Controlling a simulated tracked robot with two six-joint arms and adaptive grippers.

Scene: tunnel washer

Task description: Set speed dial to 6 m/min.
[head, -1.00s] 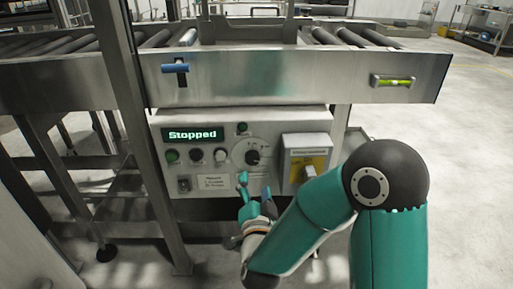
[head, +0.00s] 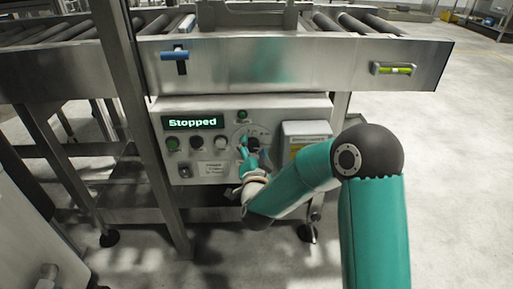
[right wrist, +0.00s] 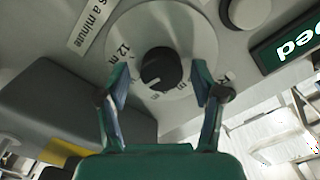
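The speed dial (right wrist: 161,68) is a black round knob with a pale pointer mark, on a light disc with printed marks; a "12 m" mark shows beside it in the right wrist view. In the head view the dial (head: 253,144) sits on the control panel (head: 182,104), partly behind my right gripper (head: 251,158). In the right wrist view my right gripper (right wrist: 162,90) is open, with one finger on each side of the knob and visible gaps between. I cannot tell the exact dial setting. My left gripper is not in view.
The display (head: 192,122) reads "Stopped". Several round buttons, including a green one (head: 172,144), lie left of the dial. A grey and yellow switch box (head: 306,136) stands close on the right.

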